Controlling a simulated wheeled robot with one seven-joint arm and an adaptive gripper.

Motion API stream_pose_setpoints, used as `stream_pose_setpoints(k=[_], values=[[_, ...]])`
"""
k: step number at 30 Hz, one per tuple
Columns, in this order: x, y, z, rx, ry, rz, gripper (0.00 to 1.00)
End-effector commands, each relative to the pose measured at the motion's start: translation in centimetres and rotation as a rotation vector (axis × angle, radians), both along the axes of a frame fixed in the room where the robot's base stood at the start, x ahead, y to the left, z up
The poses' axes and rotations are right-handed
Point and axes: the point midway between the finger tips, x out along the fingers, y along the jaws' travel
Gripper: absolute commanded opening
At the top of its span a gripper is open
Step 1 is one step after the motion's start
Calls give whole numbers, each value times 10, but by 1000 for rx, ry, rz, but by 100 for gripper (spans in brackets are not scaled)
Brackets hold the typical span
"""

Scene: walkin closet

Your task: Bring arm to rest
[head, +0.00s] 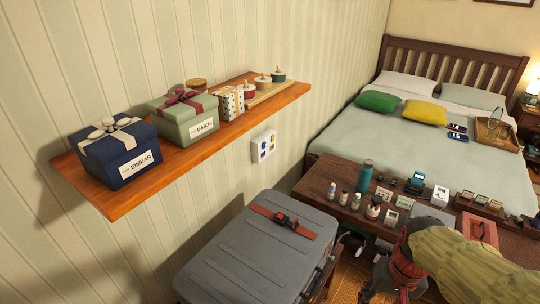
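My arm, with an olive, ribbed-looking surface, reaches in from the lower right edge in the head view. It ends in a dark red section and a grey end, my gripper (376,290), low in the picture. The gripper is over the floor, between the grey suitcase (262,250) and the wooden bench (335,205). Its fingers are too small and unclear to tell whether they are open or shut. I see nothing clearly held in it.
The bench near the arm carries a teal bottle (364,177), small bottles, cards and a red box (479,229). A wooden wall shelf (130,204) holds a blue gift box (113,152) and a green one (184,118). A bed (410,130) stands behind.

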Motion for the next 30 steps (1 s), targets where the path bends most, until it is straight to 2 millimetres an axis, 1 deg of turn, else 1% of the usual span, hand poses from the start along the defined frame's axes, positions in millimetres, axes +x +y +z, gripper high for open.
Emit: stream_pose_setpoints(k=[1,3,9,12,13,15,18,30], values=[[-2,7,19,-30,-56,44,42],[-6,16,40,-65,-123,97,42],[-15,46,99,-115,-321,215,42],[-16,59,126,-123,-405,257,42],[-17,62,131,-124,-422,269,42],[-19,69,138,-123,-447,293,42],[-19,74,139,-118,-450,312,42],[-18,75,139,-117,-450,314,42]])
